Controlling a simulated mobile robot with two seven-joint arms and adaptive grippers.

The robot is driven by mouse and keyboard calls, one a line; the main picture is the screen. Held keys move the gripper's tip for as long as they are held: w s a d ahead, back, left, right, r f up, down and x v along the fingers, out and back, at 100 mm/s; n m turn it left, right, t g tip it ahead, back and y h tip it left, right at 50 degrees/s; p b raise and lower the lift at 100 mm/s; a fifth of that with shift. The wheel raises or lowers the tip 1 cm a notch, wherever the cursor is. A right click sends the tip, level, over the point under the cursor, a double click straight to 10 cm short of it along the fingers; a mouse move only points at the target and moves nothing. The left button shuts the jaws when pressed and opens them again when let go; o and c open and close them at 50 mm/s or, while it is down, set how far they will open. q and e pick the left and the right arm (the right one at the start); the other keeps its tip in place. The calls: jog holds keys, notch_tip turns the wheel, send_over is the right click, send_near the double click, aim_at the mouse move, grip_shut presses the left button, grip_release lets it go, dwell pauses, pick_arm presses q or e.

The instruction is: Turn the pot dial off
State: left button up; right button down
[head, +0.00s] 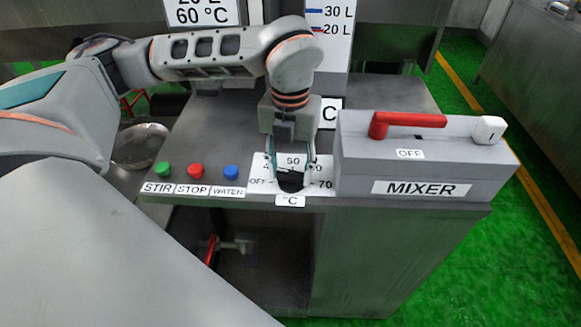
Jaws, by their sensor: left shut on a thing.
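The pot dial (290,181) is a black knob on a white scale plate (262,187) at the front of the grey counter. The plate shows OFF at its left, 50 at the top and 70 at the right, with a °C label below. My left gripper (291,177) reaches down from above and is shut on the dial, with a finger on each side. The gripper hides part of the scale, and I cannot tell which mark the dial points to. My right gripper is not in view.
Green (163,169), red (196,171) and blue (231,172) buttons labelled STIR, STOP and WATER stand left of the dial. The grey mixer box (360,178) with a red lever (408,121) stands close on the right. A metal bowl (140,146) is at the left.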

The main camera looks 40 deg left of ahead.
aim_at(290, 172)
pick_arm(q)
jog(key=shift+n, duration=1.2)
jog(key=o, duration=1.1)
notch_tip(290, 172, up, 12)
jog(key=shift+r, duration=0.1)
